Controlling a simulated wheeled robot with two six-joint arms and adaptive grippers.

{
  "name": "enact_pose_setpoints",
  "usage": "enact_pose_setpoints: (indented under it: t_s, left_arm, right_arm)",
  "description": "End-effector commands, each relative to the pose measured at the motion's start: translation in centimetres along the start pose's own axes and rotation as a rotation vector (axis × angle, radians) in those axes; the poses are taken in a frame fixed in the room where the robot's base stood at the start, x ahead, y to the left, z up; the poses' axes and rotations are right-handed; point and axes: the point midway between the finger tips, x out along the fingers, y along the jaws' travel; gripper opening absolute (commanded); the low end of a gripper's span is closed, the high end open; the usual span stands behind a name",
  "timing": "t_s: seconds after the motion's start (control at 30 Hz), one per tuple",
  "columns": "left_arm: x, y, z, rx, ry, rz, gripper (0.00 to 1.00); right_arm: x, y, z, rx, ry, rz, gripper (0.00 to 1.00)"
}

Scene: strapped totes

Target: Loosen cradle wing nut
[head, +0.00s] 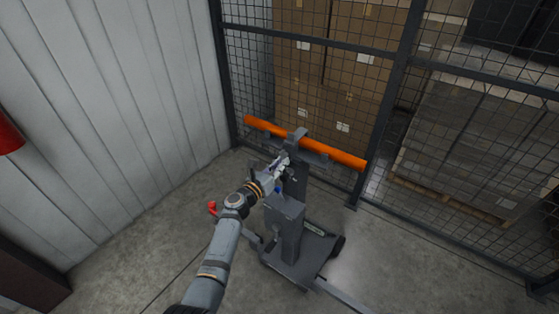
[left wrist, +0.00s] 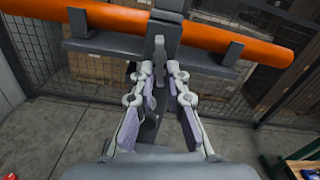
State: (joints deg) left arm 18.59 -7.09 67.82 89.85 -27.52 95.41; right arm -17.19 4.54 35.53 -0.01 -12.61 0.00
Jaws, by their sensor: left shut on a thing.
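The cradle (head: 312,156) is a grey crossbar on top of a grey wheeled stand and carries a long orange tube (head: 335,155). In the left wrist view the cradle (left wrist: 205,66) spans the top, with the orange tube (left wrist: 110,16) lying in it. A small grey upright piece, which looks like the wing nut (left wrist: 159,48), sits at the middle of the cradle. My left gripper (head: 283,163) is at the stand's mast just below the tube. In the left wrist view its fingers (left wrist: 160,75) are shut on the wing nut from both sides. The fingers partly hide it. My right gripper is out of view.
The stand's base (head: 290,268) has wheels and legs on the concrete floor. A wire mesh fence (head: 395,75) stands close behind, with stacked cartons (head: 335,60) beyond it. A corrugated wall (head: 110,110) is at left. Floor to the left of the stand is clear.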

Motion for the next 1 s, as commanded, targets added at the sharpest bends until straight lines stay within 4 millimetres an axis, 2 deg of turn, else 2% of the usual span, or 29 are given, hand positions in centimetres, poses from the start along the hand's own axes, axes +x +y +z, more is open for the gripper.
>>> enact_pose_setpoints:
  t_s: [0.6, 1.0]
  left_arm:
    - [0.0, -0.8, 0.5, -0.569, 0.0, 0.001, 0.0]
    - [0.0, -1.0, 0.6, -0.807, 0.0, 0.0, 0.0]
  right_arm:
    - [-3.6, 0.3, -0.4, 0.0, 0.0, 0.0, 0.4]
    - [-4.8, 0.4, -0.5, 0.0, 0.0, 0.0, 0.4]
